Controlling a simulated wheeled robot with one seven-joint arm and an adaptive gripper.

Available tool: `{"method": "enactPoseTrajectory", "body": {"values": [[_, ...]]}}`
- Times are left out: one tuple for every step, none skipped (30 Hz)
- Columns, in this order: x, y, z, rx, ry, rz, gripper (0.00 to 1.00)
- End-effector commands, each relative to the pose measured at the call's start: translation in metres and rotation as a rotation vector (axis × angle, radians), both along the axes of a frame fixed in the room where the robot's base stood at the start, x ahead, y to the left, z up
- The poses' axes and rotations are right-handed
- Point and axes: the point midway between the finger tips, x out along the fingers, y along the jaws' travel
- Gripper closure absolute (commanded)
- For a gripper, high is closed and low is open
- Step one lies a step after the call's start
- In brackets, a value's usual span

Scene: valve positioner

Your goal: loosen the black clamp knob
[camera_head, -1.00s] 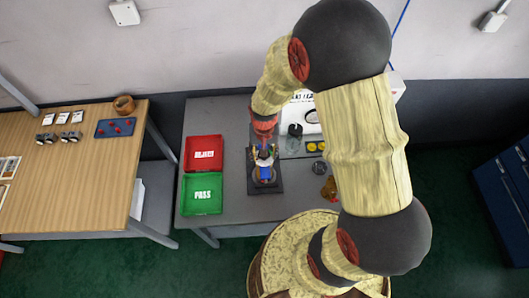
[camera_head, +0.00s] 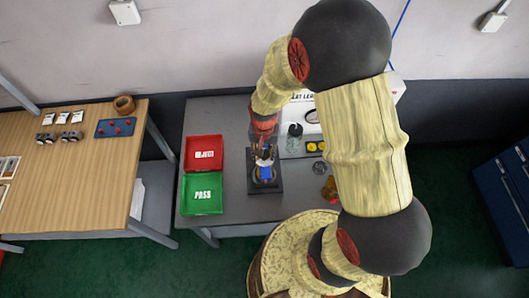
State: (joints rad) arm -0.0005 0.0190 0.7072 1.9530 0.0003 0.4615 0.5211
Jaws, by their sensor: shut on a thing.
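The valve positioner fixture (camera_head: 265,177), with blue and metallic parts on a dark base, stands on the grey table in the head view. My gripper (camera_head: 263,150) is over the back of the fixture, pointing down at it. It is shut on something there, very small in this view. The black clamp knob cannot be made out; my gripper and wrist cover that spot.
A red reject tray (camera_head: 190,153) and a green pass tray (camera_head: 188,204) lie left of the fixture on the grey table (camera_head: 232,207). A gauge panel (camera_head: 292,148) and a brown object (camera_head: 329,188) are to the right. A wooden bench (camera_head: 70,190) stands at far left.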

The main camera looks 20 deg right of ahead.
Motion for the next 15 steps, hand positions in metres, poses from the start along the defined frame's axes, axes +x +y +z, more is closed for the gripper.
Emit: {"method": "enactPoseTrajectory", "body": {"values": [[-0.0007, -0.0005, -0.0002, 0.0, 0.001, -0.001, 0.88], [-0.0007, -0.0005, -0.0003, 0.0, 0.001, -0.001, 0.9], [-0.0008, -0.0006, -0.0003, 0.0, 0.001, -0.002, 0.92], [-0.0008, -0.0006, -0.0003, 0.0, 0.001, -0.002, 0.94], [-0.0009, -0.0006, -0.0003, 0.0, 0.002, -0.002, 0.96], [-0.0009, -0.0006, -0.0003, 0.0, 0.002, -0.002, 0.98], [-0.0009, -0.0006, -0.0003, 0.0, 0.002, -0.002, 1.0], [-0.0009, -0.0006, -0.0004, 0.0, 0.002, -0.002, 1.0], [-0.001, -0.0007, -0.0004, 0.0, 0.002, -0.002, 1.0], [-0.001, -0.0007, -0.0004, 0.0, 0.002, -0.002, 1.0], [-0.0011, -0.0007, -0.0004, -0.001, 0.003, -0.002, 1.0], [-0.0011, -0.0007, -0.0004, -0.001, 0.003, -0.002, 1.0], [-0.0011, -0.0007, -0.0004, -0.001, 0.003, -0.002, 1.0], [-0.0012, -0.0007, -0.0005, -0.001, 0.003, -0.002, 1.0], [-0.0013, -0.0008, -0.0005, -0.001, 0.003, 0.0, 1.0]]}}
